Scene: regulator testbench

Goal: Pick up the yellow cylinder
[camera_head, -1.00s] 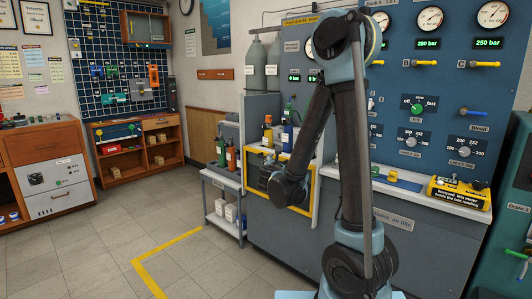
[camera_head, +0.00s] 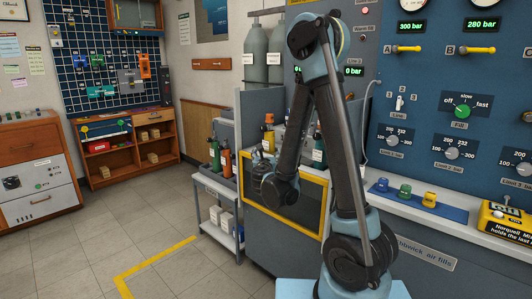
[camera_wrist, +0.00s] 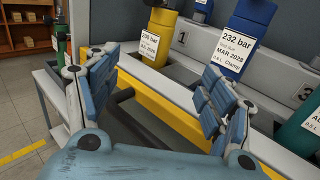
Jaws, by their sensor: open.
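The yellow cylinder (camera_head: 268,134) stands upright in the bench bay behind the yellow-edged panel. In the head view my gripper (camera_head: 264,168) is small and dark in front of the bay, partly hidden by my arm.
A blue cylinder (camera_wrist: 243,45) labelled 232 bar stands right of the yellow one, and a green cylinder (camera_wrist: 298,135) is further right. The yellow rail (camera_wrist: 170,100) crosses before them. A side cart (camera_head: 216,215) with bottles stands left of the bench. The floor at left is clear.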

